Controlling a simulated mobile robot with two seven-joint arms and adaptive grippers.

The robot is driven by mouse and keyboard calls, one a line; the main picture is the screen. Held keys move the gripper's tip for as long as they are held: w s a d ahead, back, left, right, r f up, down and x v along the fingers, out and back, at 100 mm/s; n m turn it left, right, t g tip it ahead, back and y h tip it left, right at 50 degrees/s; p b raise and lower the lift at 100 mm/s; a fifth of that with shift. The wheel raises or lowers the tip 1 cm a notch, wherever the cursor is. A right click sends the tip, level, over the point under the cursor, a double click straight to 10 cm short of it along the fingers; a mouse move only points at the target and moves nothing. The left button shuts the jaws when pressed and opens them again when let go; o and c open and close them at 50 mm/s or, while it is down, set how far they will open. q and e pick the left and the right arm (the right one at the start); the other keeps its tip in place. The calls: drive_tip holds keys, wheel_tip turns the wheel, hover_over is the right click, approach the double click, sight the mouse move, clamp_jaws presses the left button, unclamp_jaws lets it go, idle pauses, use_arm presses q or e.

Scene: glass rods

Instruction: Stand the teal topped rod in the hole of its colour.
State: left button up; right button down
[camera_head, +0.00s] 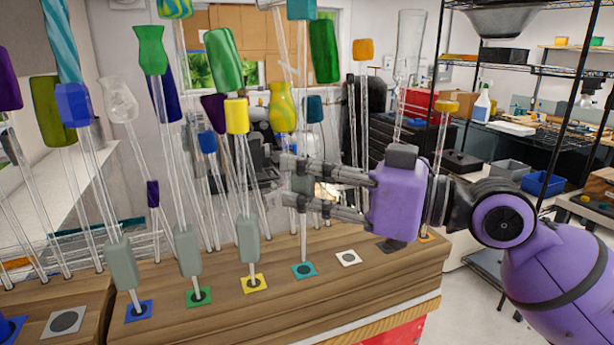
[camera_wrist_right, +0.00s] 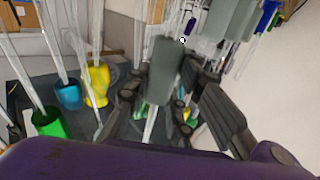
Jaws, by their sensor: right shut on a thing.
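The teal topped rod (camera_head: 302,9) is clear glass with a teal block at its top and a grey grip block lower down. My right gripper (camera_head: 290,180) comes in from the right and is shut on the grey block, which shows in the right wrist view (camera_wrist_right: 163,70) between the fingers. The rod looks about upright, its lower end over the teal square (camera_head: 304,270) with a dark hole in the wooden block (camera_head: 330,290). I cannot tell whether the tip is in the hole. My left gripper is out of view.
Rods with grey blocks stand at the blue (camera_head: 138,311), green (camera_head: 199,297) and yellow (camera_head: 254,283) squares left of the teal one. The white square (camera_head: 347,257) to the right is empty. An orange topped rod (camera_head: 446,105) stands farther right. Many hanging-looking tops crowd behind.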

drive_tip(key=shift+f+b, duration=0.3)
drive_tip(key=shift+f, duration=0.5)
drive_tip(key=shift+f+b, duration=0.3)
drive_tip(key=shift+f, duration=0.3)
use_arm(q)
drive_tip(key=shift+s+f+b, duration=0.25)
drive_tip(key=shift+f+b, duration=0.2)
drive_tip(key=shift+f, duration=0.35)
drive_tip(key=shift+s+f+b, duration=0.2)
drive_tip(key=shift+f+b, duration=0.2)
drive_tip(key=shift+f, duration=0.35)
use_arm(e)
drive_tip(key=shift+f, duration=1.8)
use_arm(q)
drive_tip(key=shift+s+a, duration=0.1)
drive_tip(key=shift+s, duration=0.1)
